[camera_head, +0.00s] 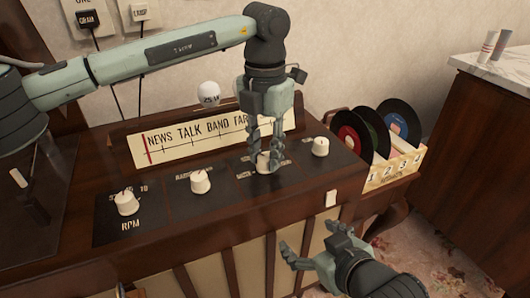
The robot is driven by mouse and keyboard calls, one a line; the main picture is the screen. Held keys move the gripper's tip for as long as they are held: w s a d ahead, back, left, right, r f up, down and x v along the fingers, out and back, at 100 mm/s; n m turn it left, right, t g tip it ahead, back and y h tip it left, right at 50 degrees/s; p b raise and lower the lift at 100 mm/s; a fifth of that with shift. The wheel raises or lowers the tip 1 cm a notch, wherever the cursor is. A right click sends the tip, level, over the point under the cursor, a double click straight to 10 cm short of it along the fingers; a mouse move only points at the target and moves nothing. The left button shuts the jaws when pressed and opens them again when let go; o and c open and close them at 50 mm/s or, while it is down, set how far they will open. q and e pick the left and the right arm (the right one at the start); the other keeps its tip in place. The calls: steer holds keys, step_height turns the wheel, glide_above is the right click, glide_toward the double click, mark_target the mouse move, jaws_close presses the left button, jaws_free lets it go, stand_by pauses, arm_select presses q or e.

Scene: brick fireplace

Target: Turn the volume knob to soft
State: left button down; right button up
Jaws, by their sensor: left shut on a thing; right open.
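A row of white knobs sits on the black panel (165,210) of a wooden radio cabinet. My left gripper (266,155) reaches down from above and is shut on the third knob from the left (264,166). The fingers partly hide this knob and its labels, so I cannot read its setting or confirm that it is the volume knob. The RPM knob (126,204), a second knob (200,182) and a rightmost knob (320,147) stand free. My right gripper (308,246) is open and empty, low in front of the cabinet.
The tuning dial (205,137) stands behind the knobs, with a white ball marked 25 (209,95) above it. A crate (398,167) of records is at the right end. A marble-topped cabinet (500,65) stands further right.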

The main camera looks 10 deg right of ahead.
mark_target(265, 157)
arm_select(q)
steer(key=c, duration=1.2)
jaws_free()
step_height(265, 157, up, 12)
